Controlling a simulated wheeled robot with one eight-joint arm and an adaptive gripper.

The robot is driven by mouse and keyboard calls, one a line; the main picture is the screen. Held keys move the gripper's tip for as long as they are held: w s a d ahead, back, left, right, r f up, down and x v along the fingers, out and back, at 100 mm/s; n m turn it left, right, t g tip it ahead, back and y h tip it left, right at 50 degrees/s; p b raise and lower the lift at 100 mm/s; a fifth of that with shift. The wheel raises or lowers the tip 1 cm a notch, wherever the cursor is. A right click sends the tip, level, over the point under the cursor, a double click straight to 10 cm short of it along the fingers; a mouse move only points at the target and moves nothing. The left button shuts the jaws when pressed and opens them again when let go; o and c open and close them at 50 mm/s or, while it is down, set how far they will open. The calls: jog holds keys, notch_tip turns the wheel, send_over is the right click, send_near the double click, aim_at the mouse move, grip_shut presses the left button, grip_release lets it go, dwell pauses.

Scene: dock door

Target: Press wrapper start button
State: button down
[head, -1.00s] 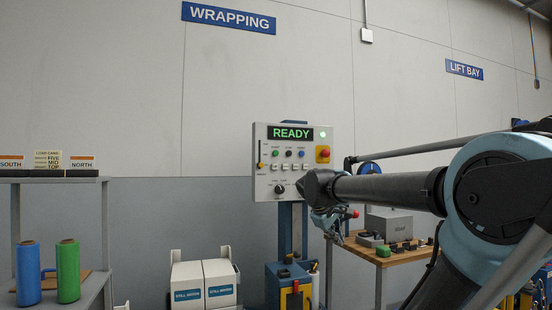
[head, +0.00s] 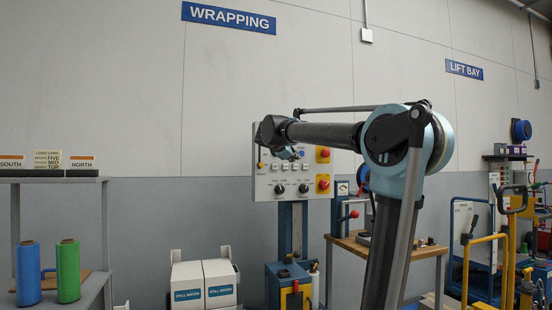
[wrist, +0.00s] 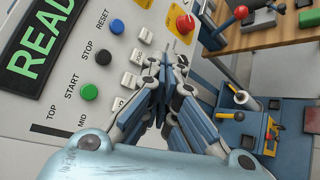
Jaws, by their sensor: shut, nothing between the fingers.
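The wrapper control panel (head: 264,192) is a pale box on a blue post. In the wrist view its green START button (wrist: 90,92) shows at the left, beside the green-lettered display (wrist: 38,48). The black STOP button (wrist: 103,57) and blue RESET button (wrist: 117,26) are in line with it. My gripper (wrist: 165,68) is shut and empty, in front of the panel to the right of these buttons in the wrist view; contact cannot be told. In the head view my gripper (head: 290,153) and arm hide the display and the coloured buttons.
A red knob on a yellow plate (wrist: 186,23) is at the panel's edge. A wooden bench (head: 345,242) stands right of the post. A blue machine (head: 283,271) is below the panel. White boxes (head: 222,276) and a shelf with film rolls (head: 68,270) are left.

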jog(key=shift+n+t, duration=0.5)
jog(key=shift+n, duration=0.2)
jog(key=w+a+r, duration=0.2)
jog(key=r, duration=0.1)
jog(key=shift+a, duration=0.35)
jog(key=shift+w, duration=0.1)
jog(key=w+a, duration=0.2)
jog(key=w, duration=0.6)
jog(key=shift+w+a, duration=0.15)
jog(key=shift+a, duration=0.2)
dwell(0.6)
jog(key=shift+w+a, duration=0.15)
jog(key=shift+w, duration=0.15)
jog(key=shift+w+a+r, duration=0.1)
jog(key=shift+w+a, duration=0.05)
jog(key=shift+w, duration=0.35)
dwell(0.8)
dwell(0.4)
jog(key=shift+s+d, duration=0.25)
jog(key=shift+s, duration=0.65)
